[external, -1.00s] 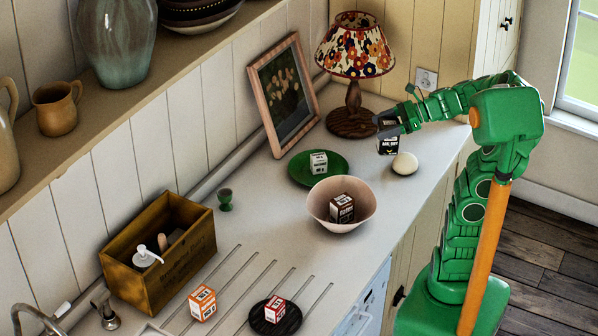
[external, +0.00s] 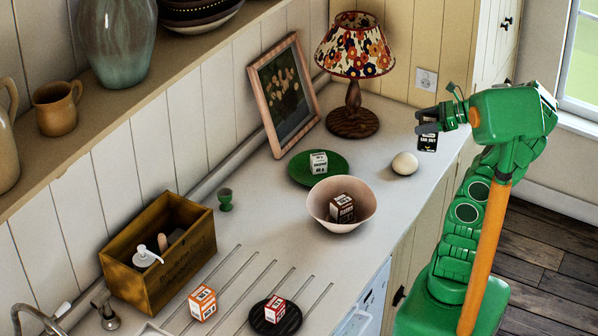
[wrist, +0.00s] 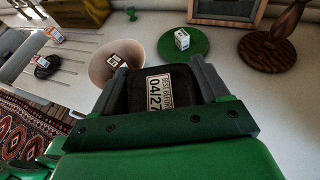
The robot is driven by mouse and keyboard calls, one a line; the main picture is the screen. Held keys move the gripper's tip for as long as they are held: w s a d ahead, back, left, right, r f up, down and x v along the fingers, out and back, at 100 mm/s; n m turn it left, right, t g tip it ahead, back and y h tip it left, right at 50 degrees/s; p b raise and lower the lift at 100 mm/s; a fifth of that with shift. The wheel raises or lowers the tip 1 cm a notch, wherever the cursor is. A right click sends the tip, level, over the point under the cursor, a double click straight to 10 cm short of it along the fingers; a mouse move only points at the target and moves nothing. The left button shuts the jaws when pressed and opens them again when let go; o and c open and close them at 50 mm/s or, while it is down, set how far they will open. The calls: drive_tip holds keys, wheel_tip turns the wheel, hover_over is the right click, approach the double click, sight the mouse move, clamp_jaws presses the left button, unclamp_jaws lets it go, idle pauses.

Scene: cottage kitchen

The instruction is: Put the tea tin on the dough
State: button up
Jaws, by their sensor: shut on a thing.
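In the wrist view the tin (wrist: 160,92) sits between both fingers, with a pale date label facing the camera. The dough (external: 405,163) is a round, cream-white lump on the counter with nothing on it. Tin and dough look apart. The dough does not show in the wrist view.
A green plate (external: 335,178) with a white box and a pink bowl (external: 325,211) with a brown box stand left of the dough. A lamp (external: 353,90) and picture frame (external: 261,102) stand behind. A wooden crate (external: 175,262) and other boxes are farther left.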

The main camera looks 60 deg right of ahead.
drive_tip(key=shift+w+d+f, duration=1.55)
drive_tip(key=shift+w+f, duration=0.1)
drive_tip(key=shift+f, duration=0.5)
drive_tip(key=shift+w+d+f, duration=1.5)
drive_tip(key=shift+w+f, duration=0.2)
drive_tip(key=shift+f, duration=0.4)
drive_tip(key=shift+w+d+f, duration=1.55)
drive_tip(key=shift+w+f, duration=0.1)
drive_tip(key=shift+f, duration=0.5)
drive_tip(key=shift+f, duration=0.15)
drive_tip(key=o, duration=1.2)
drive_tip(key=shift+s+d+r, duration=0.1)
drive_tip(key=shift+s+r, duration=0.1)
drive_tip(key=shift+r, duration=0.05)
drive_tip(key=v, duration=1.1)
drive_tip(key=shift+s+d+r, duration=0.1)
drive_tip(key=shift+s+d, duration=0.05)
drive_tip(key=shift+s, duration=0.05)
